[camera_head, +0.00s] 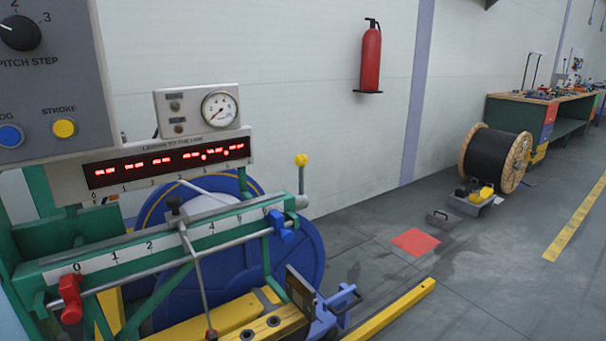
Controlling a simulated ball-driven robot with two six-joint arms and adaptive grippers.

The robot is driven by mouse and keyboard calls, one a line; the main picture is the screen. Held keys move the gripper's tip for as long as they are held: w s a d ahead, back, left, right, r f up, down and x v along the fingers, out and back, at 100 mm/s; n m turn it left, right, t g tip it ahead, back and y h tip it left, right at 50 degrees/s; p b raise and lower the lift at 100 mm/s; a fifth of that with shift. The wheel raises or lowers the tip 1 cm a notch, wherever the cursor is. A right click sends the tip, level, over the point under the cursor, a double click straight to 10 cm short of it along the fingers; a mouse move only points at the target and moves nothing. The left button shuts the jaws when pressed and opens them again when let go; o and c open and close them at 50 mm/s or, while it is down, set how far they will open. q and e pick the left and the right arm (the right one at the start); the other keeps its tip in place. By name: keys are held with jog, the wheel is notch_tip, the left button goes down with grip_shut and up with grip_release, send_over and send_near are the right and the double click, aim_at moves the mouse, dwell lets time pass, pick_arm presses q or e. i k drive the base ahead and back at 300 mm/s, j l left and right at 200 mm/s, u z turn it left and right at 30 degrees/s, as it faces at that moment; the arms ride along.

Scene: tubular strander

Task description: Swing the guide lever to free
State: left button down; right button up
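No label marks the guide lever, so I cannot tell for sure which part it is. One candidate is an upright grey rod with a yellow ball knob (301,160) at the right end of the green scale rail (140,262). Another is a thin rod (199,282) that hangs from the rail's middle, with a small red tip at the bottom. A red clamp (70,298) sits on the lower bar near mark 0, and a blue clamp (279,225) sits near its right end. Neither gripper is in view.
Behind the rail is a large blue reel (312,250). A control panel (52,75) and red display (165,162) stand at left. A yellow floor beam (392,312) lies at front right. A cable drum (490,158) and workbench (545,105) stand farther back. The middle floor is mostly clear.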

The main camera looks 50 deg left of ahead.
aim_at(301, 160)
jog(key=i+j+u, duration=0.1)
jog(key=i+u, duration=0.15)
jog(key=u, duration=0.2)
jog(key=i+u, duration=0.55)
jog(key=u, duration=0.3)
jog(key=i+l+u, duration=0.25)
jog(key=u, duration=0.2)
jog(key=i+l+u, duration=0.1)
jog(key=i+u, duration=0.25)
jog(key=i+l+u, duration=0.1)
jog(key=u, duration=0.2)
